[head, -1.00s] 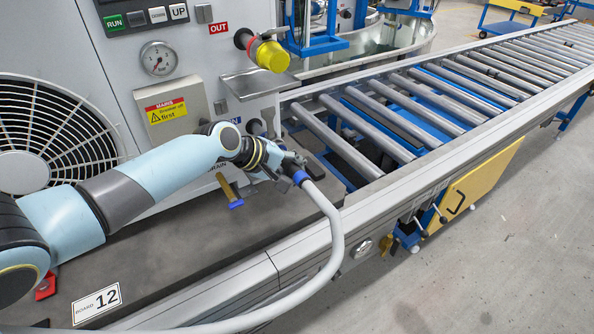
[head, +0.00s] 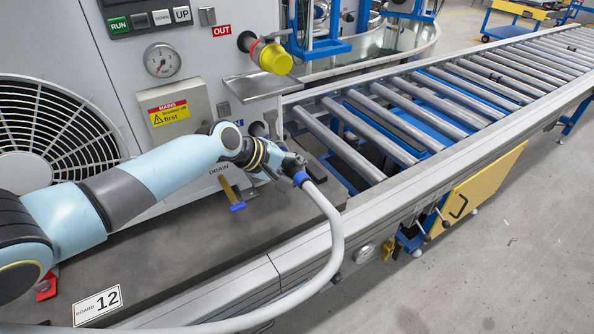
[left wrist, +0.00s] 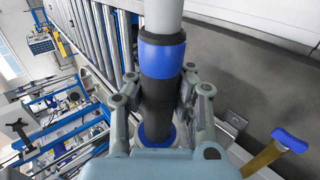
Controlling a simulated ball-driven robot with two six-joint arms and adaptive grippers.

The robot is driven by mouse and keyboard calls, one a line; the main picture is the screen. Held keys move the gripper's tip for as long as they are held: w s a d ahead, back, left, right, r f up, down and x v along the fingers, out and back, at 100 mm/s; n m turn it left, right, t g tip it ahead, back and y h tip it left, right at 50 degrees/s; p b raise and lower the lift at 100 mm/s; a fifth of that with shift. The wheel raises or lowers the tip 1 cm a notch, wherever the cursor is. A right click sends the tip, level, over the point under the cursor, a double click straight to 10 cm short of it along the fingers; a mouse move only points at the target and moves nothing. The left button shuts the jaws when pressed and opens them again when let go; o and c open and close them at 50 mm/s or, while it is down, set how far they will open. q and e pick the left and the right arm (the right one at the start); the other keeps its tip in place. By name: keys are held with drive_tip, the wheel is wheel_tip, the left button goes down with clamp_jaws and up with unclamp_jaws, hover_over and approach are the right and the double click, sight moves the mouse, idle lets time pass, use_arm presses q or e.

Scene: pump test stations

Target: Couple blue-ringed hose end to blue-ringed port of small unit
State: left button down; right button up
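A thick grey hose (head: 325,225) curves up from the lower left to my left gripper (head: 287,168). Its end has a blue ring (head: 301,178) just outside the fingers. In the left wrist view, my left gripper (left wrist: 160,100) is shut around the hose end's black sleeve (left wrist: 158,102), with the wide blue band (left wrist: 162,52) above the fingers. A second blue ring (left wrist: 157,134) shows below the sleeve, close to the palm; I cannot tell whether it belongs to hose or port. The small unit's blue-ringed port cannot be made out. My right gripper is not in view.
A grey cabinet with a gauge (head: 162,60), a yellow-capped OUT fitting (head: 275,58) and a small tray (head: 252,84) stands behind the arm. A brass drain valve with blue handle (head: 237,206) is below the gripper. A roller conveyor (head: 420,120) runs right.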

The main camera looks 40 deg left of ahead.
use_arm(q)
drive_tip(key=c, duration=1.2)
unclamp_jaws()
drive_tip(key=shift+s, duration=0.1)
drive_tip(key=v, duration=1.2)
